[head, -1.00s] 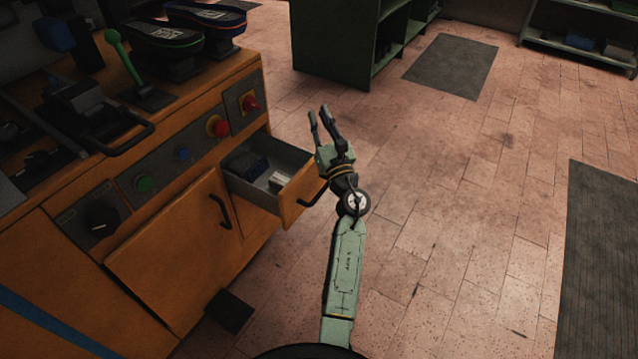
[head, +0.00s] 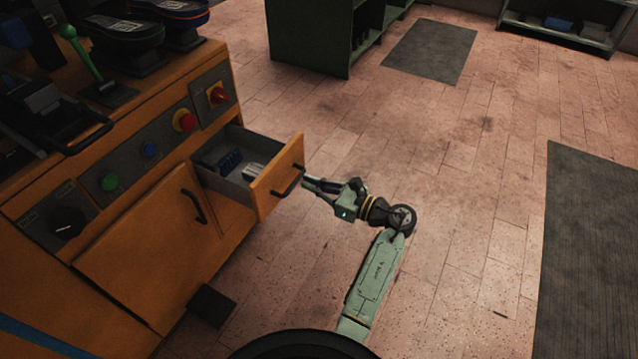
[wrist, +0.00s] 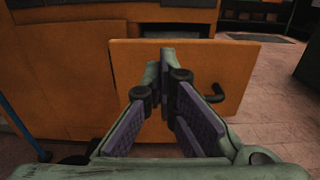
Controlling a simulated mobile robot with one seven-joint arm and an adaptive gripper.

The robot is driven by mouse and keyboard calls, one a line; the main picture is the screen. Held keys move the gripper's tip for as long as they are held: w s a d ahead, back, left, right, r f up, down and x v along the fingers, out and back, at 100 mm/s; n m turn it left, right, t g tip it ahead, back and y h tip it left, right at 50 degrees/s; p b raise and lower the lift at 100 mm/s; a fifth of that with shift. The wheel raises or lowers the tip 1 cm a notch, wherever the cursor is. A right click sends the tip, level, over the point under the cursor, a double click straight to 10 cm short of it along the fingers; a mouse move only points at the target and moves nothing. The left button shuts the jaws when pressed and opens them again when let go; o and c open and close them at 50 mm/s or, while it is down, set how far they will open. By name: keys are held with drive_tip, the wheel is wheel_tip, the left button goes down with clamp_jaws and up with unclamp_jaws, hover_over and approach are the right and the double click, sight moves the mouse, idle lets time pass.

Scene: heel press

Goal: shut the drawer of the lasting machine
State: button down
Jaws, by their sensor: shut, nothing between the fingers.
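The lasting machine (head: 140,215) is an orange cabinet at the left of the head view. Its drawer (head: 278,180) stands open, with an orange front and a dark handle (head: 290,182). Inside the grey drawer box lie a blue item (head: 230,161) and a pale item (head: 254,171). My gripper (head: 308,183) is shut and empty, just right of the drawer front and pointing at it. In the wrist view the drawer front (wrist: 228,70) fills the middle, with the handle (wrist: 214,94) right of the fingertips (wrist: 166,58). I cannot tell whether the fingertips touch the front.
A cabinet door with a handle (head: 197,206) is closed left of the drawer. Red knobs (head: 184,121) and a green lever (head: 80,50) sit above. A dark pedal-like block (head: 212,306) is on the floor.

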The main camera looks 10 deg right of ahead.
sight(272, 169)
drive_tip(key=p+x, duration=0.2)
drive_tip(key=x, duration=0.6)
drive_tip(key=shift+r, duration=0.15)
drive_tip(key=shift+w+a+p, duration=0.35)
drive_tip(key=shift+a, duration=0.15)
drive_tip(key=shift+w+a+f+b, duration=0.25)
drive_tip(key=shift+w+a+b, duration=0.05)
drive_tip(key=shift+a+b, duration=0.1)
drive_tip(key=b+x, duration=0.9)
drive_tip(key=x, duration=1.1)
drive_tip(key=shift+w+a+b, duration=0.1)
drive_tip(key=shift+a+b, duration=0.05)
drive_tip(key=shift+b, duration=0.15)
drive_tip(key=shift+w+a, duration=0.35)
drive_tip(key=shift+a, duration=0.1)
drive_tip(key=shift+r, duration=0.15)
drive_tip(key=shift+a+r, duration=0.1)
